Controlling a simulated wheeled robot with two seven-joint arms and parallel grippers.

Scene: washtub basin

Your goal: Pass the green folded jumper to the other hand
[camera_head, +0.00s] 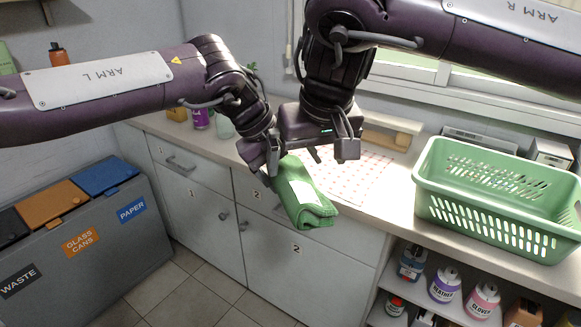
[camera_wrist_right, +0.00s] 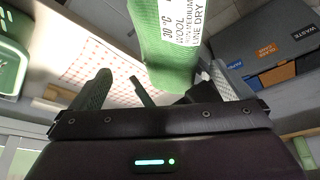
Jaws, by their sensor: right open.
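The green folded jumper (camera_head: 308,204) with a white care label hangs in the air at the counter's front edge. My left gripper (camera_head: 268,162) is at its upper left end and appears shut on it; the fingertips are partly hidden. My right gripper (camera_head: 318,153) is open, just above and behind the jumper's upper end. In the right wrist view the jumper (camera_wrist_right: 165,50) comes down from the top, beyond the open fingers (camera_wrist_right: 157,78), nearer the right finger. I see no clear contact between the right fingers and the cloth.
A green perforated basket (camera_head: 500,215) stands on the counter at right. A red-patterned white mat (camera_head: 350,178) lies behind the jumper. Bottles (camera_head: 445,285) fill the shelf below right. Sorting bins (camera_head: 75,235) stand at left. The floor before the cabinets is clear.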

